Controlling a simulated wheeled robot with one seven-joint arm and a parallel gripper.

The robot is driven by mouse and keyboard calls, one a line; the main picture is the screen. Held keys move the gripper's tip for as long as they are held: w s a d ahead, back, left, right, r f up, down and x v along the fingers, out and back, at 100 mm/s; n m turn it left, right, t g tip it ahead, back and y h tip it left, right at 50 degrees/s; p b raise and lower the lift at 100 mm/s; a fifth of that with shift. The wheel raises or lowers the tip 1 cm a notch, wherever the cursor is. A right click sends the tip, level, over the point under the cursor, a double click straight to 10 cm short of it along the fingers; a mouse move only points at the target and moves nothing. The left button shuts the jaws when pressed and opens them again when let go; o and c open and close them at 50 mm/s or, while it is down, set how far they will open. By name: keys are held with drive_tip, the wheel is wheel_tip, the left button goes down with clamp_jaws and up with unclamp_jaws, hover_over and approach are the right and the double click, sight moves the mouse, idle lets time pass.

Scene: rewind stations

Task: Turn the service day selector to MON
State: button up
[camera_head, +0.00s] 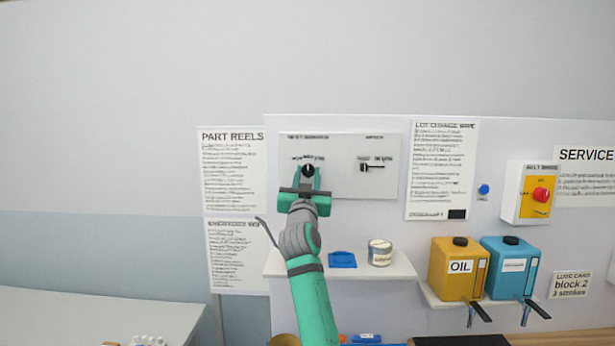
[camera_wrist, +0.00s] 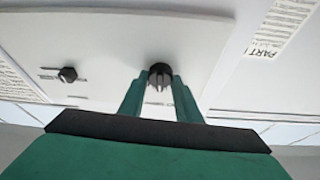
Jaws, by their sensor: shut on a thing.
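The service day selector is a black round knob (camera_head: 308,171) on the left part of a white panel (camera_head: 345,187), with small day labels in an arc above it. The labels are too small to read surely, so I cannot tell which day it points to. My gripper (camera_head: 308,178) is at the panel, its green fingers shut on the knob from both sides. In the wrist view the knob (camera_wrist: 160,74) sits between the two fingertips (camera_wrist: 158,84). A second black control (camera_head: 372,167) is on the right of the same panel.
A shelf (camera_head: 340,266) below holds a blue item (camera_head: 342,260) and a tin (camera_head: 380,252). To the right are a yellow OIL container (camera_head: 452,270), a blue container (camera_head: 508,268) and a yellow box with a red button (camera_head: 540,194). Printed sheets flank the panel.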

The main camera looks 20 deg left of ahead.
drive_tip(key=shift+n, duration=0.3)
drive_tip(key=n+y, duration=0.2)
drive_tip(key=n, duration=0.1)
drive_tip(key=n+g+y, duration=0.1)
drive_tip(key=n, duration=0.1)
drive_tip(key=shift+w+d, duration=0.1)
drive_tip(key=shift+d, duration=0.15)
drive_tip(key=shift+n+g+y, duration=0.5)
drive_tip(key=shift+n+y, duration=0.1)
drive_tip(key=shift+n, duration=1.1)
drive_tip(key=shift+n+g+y, duration=0.5)
drive_tip(key=shift+n+y, duration=0.1)
drive_tip(key=shift+n, duration=1.1)
drive_tip(key=o, duration=1.1)
drive_tip(key=shift+a, duration=0.1)
drive_tip(key=shift+c, duration=0.2)
drive_tip(key=v, duration=1.1)
drive_tip(key=shift+r, duration=0.2)
